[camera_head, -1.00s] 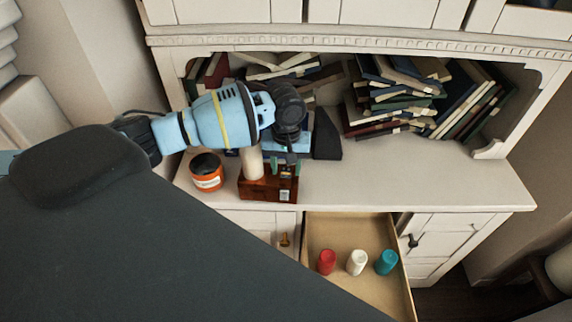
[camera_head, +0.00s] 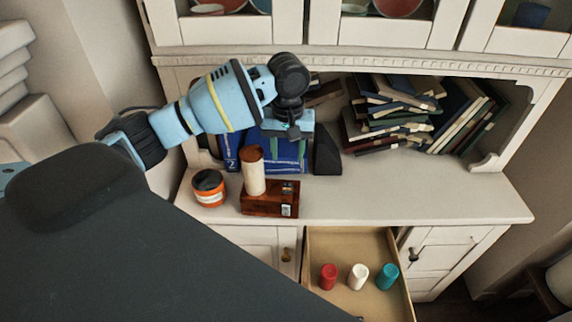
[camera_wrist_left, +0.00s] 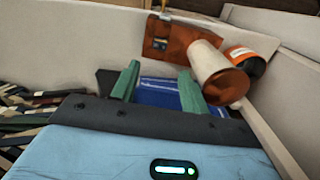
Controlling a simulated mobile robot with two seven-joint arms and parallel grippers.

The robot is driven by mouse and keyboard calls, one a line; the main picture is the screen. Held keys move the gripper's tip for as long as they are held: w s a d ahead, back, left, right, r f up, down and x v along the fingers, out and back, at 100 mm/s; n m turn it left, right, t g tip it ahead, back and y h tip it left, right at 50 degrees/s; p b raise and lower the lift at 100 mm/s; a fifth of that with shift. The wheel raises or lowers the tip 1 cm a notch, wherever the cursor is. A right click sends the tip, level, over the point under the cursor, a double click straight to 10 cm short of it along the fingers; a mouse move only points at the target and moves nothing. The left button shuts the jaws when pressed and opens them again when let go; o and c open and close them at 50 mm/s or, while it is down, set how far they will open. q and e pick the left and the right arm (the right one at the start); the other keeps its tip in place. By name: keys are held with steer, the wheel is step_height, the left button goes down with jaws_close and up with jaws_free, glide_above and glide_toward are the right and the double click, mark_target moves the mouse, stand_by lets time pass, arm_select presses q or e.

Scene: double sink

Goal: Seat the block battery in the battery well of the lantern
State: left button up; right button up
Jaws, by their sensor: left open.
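The lantern (camera_head: 257,203) stands upright on the white cabinet top, a reddish-brown box with a pale cylinder (camera_head: 254,176) on its left part. It also shows in the left wrist view (camera_wrist_left: 180,42). A small dark piece (camera_wrist_left: 159,44) sits in the top of the box beside the cylinder; it looks like the block battery in the well, but I cannot tell how deep it sits. My left gripper (camera_head: 288,147) is open, with nothing between its green fingers, above and behind the lantern and apart from it. My right gripper is not in view.
An orange-and-black tin (camera_head: 208,188) stands left of the lantern. Blue books (camera_head: 283,156) and a black bookend (camera_head: 326,152) are behind it. Piled books (camera_head: 400,110) fill the shelf. An open drawer (camera_head: 340,245) below holds red, white and teal cylinders. The cabinet top at right is clear.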

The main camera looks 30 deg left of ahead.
arm_select(q)
steer(key=s+d+f+m+t+h, duration=0.2)
steer(key=s+d+f+m+h, duration=0.15)
steer(key=d+f, duration=0.6)
steer(key=s+d+f+m+t+h, duration=0.2)
steer(key=s+d+f+t, duration=0.3)
steer(key=f, duration=0.7)
steer(key=s+a+f+m+t+y, duration=0.1)
steer(key=s+a+f+y, duration=0.1)
steer(key=s, duration=0.7)
steer(key=s+a+f+m+t+y, duration=0.1)
steer(key=s+a+f, duration=0.2)
steer(key=s, duration=0.6)
step_height(320, 180, down, 2)
steer(key=shift+s+a+f+t+y, duration=0.25)
steer(key=shift+s+t+y, duration=0.05)
steer(key=shift+s+y, duration=0.1)
steer(key=shift+s, duration=0.15)
